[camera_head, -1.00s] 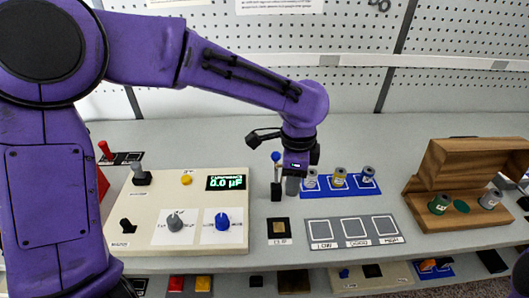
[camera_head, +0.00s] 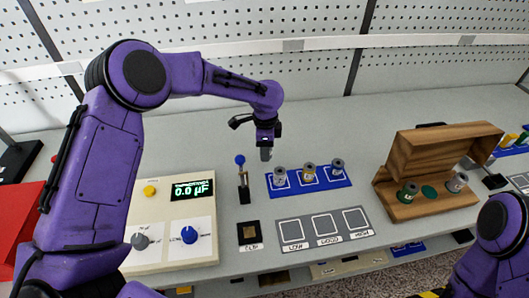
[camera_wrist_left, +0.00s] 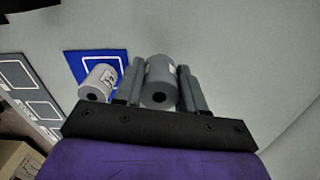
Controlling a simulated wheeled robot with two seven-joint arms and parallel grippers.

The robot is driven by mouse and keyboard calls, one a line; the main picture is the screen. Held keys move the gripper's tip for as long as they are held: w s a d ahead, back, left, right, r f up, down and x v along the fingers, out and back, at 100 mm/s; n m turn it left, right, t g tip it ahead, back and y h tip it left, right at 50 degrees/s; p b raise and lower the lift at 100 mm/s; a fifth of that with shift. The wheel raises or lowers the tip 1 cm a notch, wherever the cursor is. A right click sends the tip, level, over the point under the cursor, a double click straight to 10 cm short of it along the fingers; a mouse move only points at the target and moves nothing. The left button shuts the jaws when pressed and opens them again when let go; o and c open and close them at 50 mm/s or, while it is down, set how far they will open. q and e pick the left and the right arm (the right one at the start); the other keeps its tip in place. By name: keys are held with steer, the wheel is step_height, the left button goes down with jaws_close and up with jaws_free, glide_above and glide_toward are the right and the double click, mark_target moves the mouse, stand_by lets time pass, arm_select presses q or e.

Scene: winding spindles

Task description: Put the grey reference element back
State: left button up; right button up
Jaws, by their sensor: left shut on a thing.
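My left gripper (camera_head: 266,145) is shut on a grey cylindrical element (camera_head: 266,154), held in the air behind the left end of the blue tray (camera_head: 296,191). In the left wrist view the grey element (camera_wrist_left: 160,84) sits between the two fingers, its dark end hole facing the camera. The left one also shows in the left wrist view (camera_wrist_left: 98,84), beside my fingers. My right arm shows at the lower right; its gripper is out of view.
An open wooden box (camera_head: 425,208) holds a green element (camera_head: 407,192) and a grey element (camera_head: 456,182). A grey three-square board (camera_head: 325,241), a small dark pad (camera_head: 249,234), a blue-knobbed lever (camera_head: 241,175) and a meter panel (camera_head: 165,255) lie nearby. The table behind the blue tray is clear.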

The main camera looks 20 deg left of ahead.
arm_select(q)
steer(key=f, duration=0.2)
steer(key=shift+s+f, duration=0.35)
steer(key=shift+s, duration=0.05)
steer(key=shift+w+f, duration=0.25)
steer(key=shift+f, duration=0.05)
steer(key=o, duration=1.1)
steer(key=shift+o, duration=0.2)
steer(key=shift+s+r, duration=0.15)
steer(key=shift+r, duration=0.1)
